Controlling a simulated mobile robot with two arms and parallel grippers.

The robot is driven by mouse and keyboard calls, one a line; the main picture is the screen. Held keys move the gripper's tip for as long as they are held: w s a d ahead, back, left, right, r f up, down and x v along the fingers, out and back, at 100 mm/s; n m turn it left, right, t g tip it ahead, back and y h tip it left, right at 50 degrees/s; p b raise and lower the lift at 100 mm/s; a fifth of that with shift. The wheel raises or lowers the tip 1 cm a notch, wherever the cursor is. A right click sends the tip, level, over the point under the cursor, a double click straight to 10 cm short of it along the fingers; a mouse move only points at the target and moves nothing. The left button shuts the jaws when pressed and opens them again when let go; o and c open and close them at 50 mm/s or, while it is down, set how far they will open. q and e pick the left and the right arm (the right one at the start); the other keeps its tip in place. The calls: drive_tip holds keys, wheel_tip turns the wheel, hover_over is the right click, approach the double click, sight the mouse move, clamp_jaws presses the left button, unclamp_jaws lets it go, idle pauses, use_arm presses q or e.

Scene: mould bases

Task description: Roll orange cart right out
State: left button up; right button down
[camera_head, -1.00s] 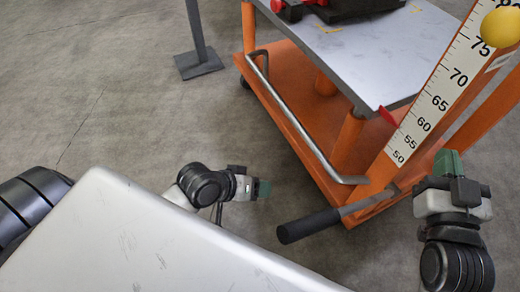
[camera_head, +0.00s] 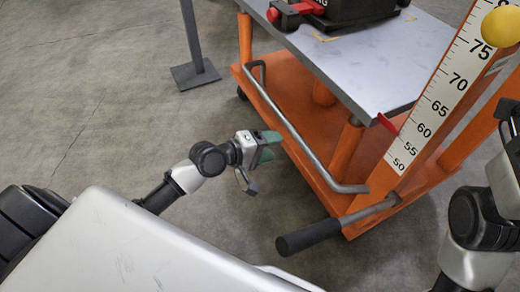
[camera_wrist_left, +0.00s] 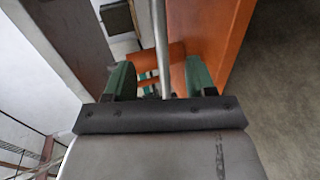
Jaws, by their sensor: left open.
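The orange cart (camera_head: 285,105) stands at the upper right in the head view, with a grey top plate (camera_head: 375,60). A bent metal rail (camera_head: 292,130) runs along its near side. My left gripper (camera_head: 268,146) is open and empty, just left of this rail. In the left wrist view, the green fingers of my left gripper (camera_wrist_left: 160,78) are apart, and the metal rail (camera_wrist_left: 160,45) appears between them; contact cannot be told. My right gripper (camera_head: 508,112) is at the right edge by the orange uprights, and its fingers are not clearly visible.
A lever with a black grip (camera_head: 310,237) sticks out from the cart's front. A numbered scale (camera_head: 442,90) with a yellow ball (camera_head: 502,27) rises at the right. A dark load (camera_head: 345,10) rests on the top plate. A grey post (camera_head: 195,70) stands left. Open floor lies left.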

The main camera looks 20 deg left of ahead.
sight(298, 142)
use_arm(q)
drive_tip(key=b+x, duration=0.1)
drive_tip(key=x, duration=0.7)
drive_tip(key=shift+w+d+f, duration=0.15)
drive_tip(key=shift+d, duration=0.05)
clamp_jaws()
